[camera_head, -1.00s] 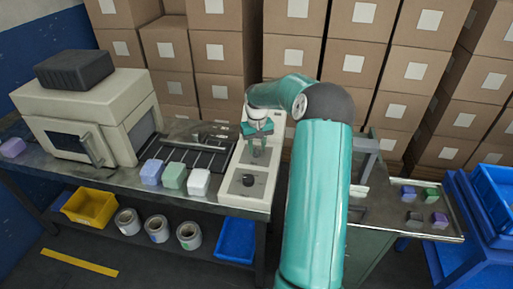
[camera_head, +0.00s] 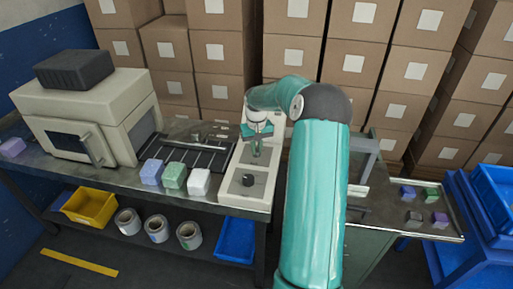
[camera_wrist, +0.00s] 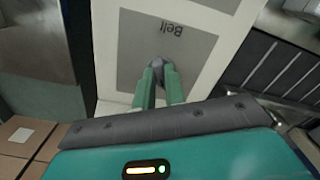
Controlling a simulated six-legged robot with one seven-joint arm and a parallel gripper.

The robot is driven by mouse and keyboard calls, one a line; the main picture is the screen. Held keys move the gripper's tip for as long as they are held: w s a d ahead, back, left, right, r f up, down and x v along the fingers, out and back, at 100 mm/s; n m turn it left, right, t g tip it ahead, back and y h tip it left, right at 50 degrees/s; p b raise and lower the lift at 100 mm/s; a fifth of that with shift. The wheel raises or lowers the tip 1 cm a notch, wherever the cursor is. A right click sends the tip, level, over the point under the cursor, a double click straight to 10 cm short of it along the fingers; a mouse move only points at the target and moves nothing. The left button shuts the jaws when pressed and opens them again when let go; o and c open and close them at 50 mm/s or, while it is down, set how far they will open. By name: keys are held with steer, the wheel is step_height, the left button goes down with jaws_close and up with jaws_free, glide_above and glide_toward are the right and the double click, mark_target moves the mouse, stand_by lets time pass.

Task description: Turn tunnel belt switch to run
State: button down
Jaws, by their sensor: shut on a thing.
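The tunnel belt switch (camera_wrist: 156,64) is a small grey knob on a grey plate (camera_wrist: 135,45) marked "Belt" in the wrist view. My gripper (camera_wrist: 160,72) is shut on this knob, with its two green fingers on either side of it. In the head view my gripper (camera_head: 256,150) points down at the far part of the cream control panel (camera_head: 232,190), and the knob there is hidden by the fingers. The knob's exact setting cannot be read.
A second, dark knob (camera_head: 248,180) sits nearer on the same panel. Left of the panel are a dark slatted belt (camera_head: 190,158), several wrapped blocks (camera_head: 174,176) and a cream tunnel machine (camera_head: 85,115). A side table (camera_head: 385,212) with small blocks stands right. Boxes fill the back.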

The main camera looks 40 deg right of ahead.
steer(key=m, duration=1.1)
stand_by(0.3)
steer(key=shift+m, duration=0.3)
steer(key=c, duration=1.5)
jaws_free()
steer(key=shift+o, duration=0.2)
step_height(320, 180, up, 14)
